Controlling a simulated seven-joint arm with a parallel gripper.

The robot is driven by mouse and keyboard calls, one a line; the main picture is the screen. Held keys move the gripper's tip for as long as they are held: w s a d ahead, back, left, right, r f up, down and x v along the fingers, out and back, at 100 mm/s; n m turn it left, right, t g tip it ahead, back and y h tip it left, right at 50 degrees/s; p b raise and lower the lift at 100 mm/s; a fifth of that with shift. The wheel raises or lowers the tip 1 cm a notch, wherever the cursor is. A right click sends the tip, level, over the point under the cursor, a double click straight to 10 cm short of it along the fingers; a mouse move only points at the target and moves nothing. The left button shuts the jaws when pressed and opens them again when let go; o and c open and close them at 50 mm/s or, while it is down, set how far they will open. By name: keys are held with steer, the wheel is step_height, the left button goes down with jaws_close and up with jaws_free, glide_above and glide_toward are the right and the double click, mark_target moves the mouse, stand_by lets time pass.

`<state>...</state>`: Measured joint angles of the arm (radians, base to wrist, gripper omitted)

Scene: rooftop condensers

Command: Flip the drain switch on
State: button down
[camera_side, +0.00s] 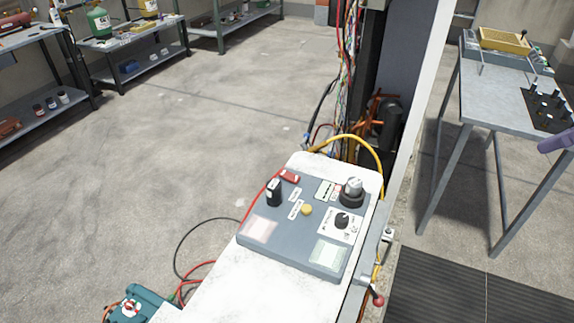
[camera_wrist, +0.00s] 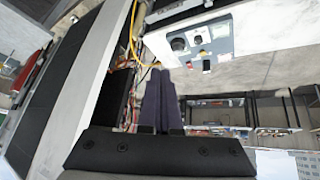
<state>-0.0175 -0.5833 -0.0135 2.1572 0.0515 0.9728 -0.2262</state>
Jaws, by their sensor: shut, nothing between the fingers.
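A grey control panel (camera_side: 275,240) lies on a white ledge in the side view. On it are a black upright switch (camera_side: 274,192), a red part (camera_side: 289,176), a yellow button (camera_side: 306,209), a silver-topped knob (camera_side: 352,188) and a black knob (camera_side: 341,220). The labels are too small to read, so I cannot tell which control is the drain switch. My purple gripper (camera_wrist: 160,74) is shut and empty in the wrist view. The panel (camera_wrist: 211,42) shows there upside down, beyond the fingers. A purple fingertip (camera_side: 556,139) shows at the side view's right edge, well apart from the panel.
A red-tipped lever (camera_side: 377,299) stands at the ledge's right side. A yellow cable (camera_side: 372,146) and a wire bundle (camera_side: 343,70) run behind the panel. A metal table (camera_side: 490,90) stands right, shelves (camera_side: 130,37) far left. The floor (camera_side: 170,140) left of the panel is mostly clear.

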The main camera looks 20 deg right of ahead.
steer(key=w+a+r+n, duration=0.1)
steer(key=w+a+r, duration=0.1)
steer(key=w+r, duration=0.3)
steer(key=n+g+y, duration=0.2)
steer(key=n+g, duration=0.2)
steer(key=n, duration=0.1)
glide_above(283, 172)
steer(key=s+d, duration=0.4)
step_height(283, 172, down, 23)
steer(key=shift+w+a, duration=0.1)
steer(key=shift+w, duration=0.05)
steer(key=x, duration=1.3)
steer(key=shift+s+f, duration=0.2)
steer(key=shift+f, duration=0.3)
